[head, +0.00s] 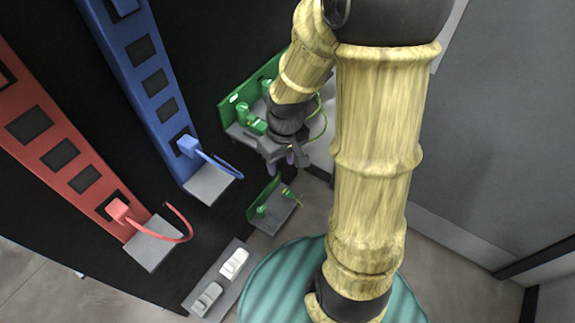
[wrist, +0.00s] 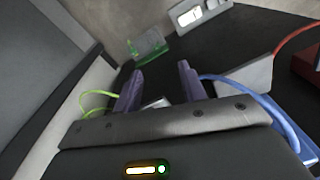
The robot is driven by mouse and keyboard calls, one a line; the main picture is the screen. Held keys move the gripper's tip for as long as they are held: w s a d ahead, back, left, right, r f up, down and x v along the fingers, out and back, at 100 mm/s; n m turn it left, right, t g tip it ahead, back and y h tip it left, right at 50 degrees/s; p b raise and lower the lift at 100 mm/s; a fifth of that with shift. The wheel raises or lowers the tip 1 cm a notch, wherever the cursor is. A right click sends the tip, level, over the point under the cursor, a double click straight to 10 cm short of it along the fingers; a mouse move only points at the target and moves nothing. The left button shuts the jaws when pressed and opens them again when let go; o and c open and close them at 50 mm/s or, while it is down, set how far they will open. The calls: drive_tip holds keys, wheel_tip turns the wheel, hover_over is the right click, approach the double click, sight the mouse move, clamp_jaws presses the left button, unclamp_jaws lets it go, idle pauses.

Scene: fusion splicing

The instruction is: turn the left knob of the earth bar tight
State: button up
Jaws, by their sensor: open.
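The green earth bar (head: 234,107) is on the black panel in the upper middle of the head view. Green blocks stand on it, and a yellow-green cable shows beside it. My arm hides its right part. I cannot tell clearly which piece is the left knob. My gripper (head: 292,160) is open and points down, just right of and below the bar in the picture. In the wrist view its two purple fingers (wrist: 158,80) stand apart. A small pale piece shows low between them, but I cannot tell what it is. The bar is not clearly seen there.
A small green holder (head: 264,190) with a grey shelf sits below my gripper; it also shows in the wrist view (wrist: 150,44). A blue rail (head: 135,60) and a red rail (head: 60,140), each with a cable, stand left. A grey tray (head: 222,272) holds white pieces.

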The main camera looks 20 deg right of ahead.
drive_tip(key=shift+s+r+m+t+h+b, duration=0.15)
drive_tip(key=shift+s+r+m+t+b, duration=0.25)
drive_tip(key=shift+s+r+m, duration=0.45)
drive_tip(key=shift+s+r+m+t+h+b, duration=0.15)
drive_tip(key=shift+s+r+m+t, duration=0.5)
drive_tip(key=shift+s+m, duration=0.35)
drive_tip(key=shift+c, duration=0.5)
drive_tip(key=shift+d, duration=0.1)
